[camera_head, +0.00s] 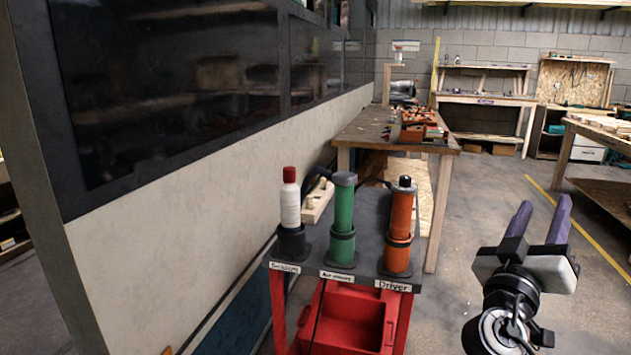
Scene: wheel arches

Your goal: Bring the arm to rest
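My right gripper (542,210) is at the lower right in the head view, with its two purple fingers pointing up and away. The fingers stand apart with nothing between them. It is to the right of the tool cart (345,276) and clear of it, over the floor. My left gripper is not in view.
The cart holds a white bottle with a red cap (290,203), a green cylinder (343,210) and an orange cylinder (401,217) in holders. A red bin (345,318) sits below. A wooden workbench (365,127) stands behind, another bench (600,135) at right. Open floor lies between.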

